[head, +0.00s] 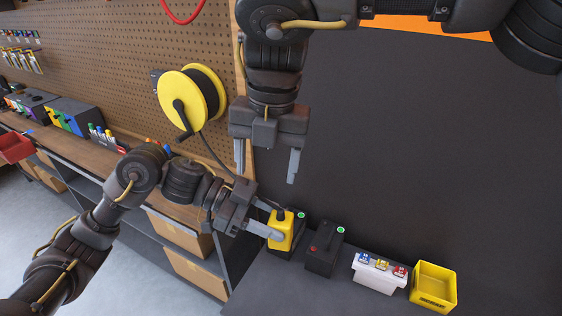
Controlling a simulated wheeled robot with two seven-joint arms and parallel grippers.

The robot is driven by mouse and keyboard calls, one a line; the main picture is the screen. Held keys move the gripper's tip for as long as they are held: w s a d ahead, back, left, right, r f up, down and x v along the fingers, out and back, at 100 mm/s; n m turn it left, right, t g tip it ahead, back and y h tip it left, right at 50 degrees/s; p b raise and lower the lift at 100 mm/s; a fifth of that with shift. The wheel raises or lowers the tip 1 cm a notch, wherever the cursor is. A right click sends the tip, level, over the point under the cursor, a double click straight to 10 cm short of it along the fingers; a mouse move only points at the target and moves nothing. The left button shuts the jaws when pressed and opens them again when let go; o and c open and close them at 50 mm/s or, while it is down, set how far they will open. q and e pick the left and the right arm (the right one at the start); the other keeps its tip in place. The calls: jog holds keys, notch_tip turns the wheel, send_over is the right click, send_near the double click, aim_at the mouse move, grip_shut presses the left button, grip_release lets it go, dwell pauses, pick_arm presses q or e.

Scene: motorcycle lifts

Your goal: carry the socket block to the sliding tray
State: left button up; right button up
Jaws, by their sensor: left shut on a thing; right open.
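The yellow socket block (282,233) is between the fingers of my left gripper (274,222), which is shut on it. A dark cable enters its black top. The block is just in front of a black box with a green button, and I cannot tell whether it touches the surface below. My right gripper (266,172) is open and empty, pointing down above and slightly left of the block. I cannot tell which surface is the sliding tray. The dark top (300,292) in front carries several items.
A yellow cable reel (190,98) hangs on the pegboard (130,60). A wooden bench (110,158) lies at left.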

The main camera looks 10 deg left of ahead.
aim_at(280, 210)
jog(key=shift+m+h, duration=0.3)
jog(key=shift+h, duration=0.3)
jog(key=f, duration=0.4)
jog(key=d+f, duration=0.1)
jog(key=f, duration=0.2)
jog(key=d+f, duration=0.1)
jog(key=f, duration=0.3)
jog(key=shift+s+d+f, duration=0.1)
jog(key=shift+d+f, duration=0.1)
jog(key=shift+f, duration=0.1)
jog(key=c, duration=1.1)
pick_arm(q)
jog(key=o, duration=1.3)
jog(key=shift+c, duration=0.2)
pick_arm(e)
jog(key=shift+c, duration=0.8)
pick_arm(q)
jog(key=v, duration=1.2)
